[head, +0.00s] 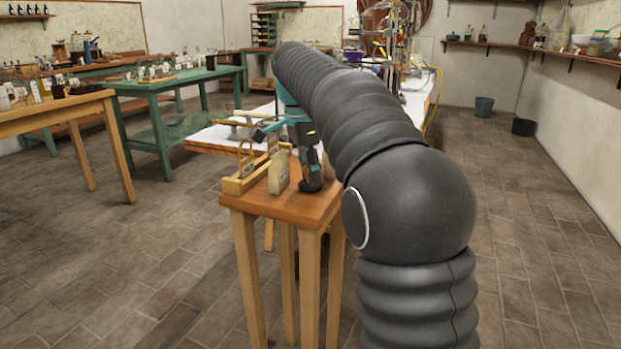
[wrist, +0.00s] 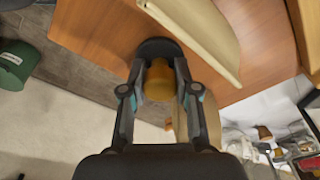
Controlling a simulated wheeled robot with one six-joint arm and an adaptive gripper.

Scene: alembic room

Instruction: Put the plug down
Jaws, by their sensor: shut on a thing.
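My gripper (wrist: 158,84) is shut on the plug (wrist: 158,78), a small orange-brown stopper between its two fingers. A dark rounded shape (wrist: 158,47) lies just beyond the plug, against the tabletop. In the head view my gripper (head: 310,178) points down over the small wooden stand (head: 308,207), near its right side. The plug is hidden there by the gripper. I cannot tell whether the plug touches anything below it.
A pale beige tag-shaped piece (head: 280,172) stands left of my gripper, close to it. A wooden rack (head: 236,186) stands at the stand's left edge. Behind is a white table (head: 215,137) with glassware. A green table (head: 150,88) is at left.

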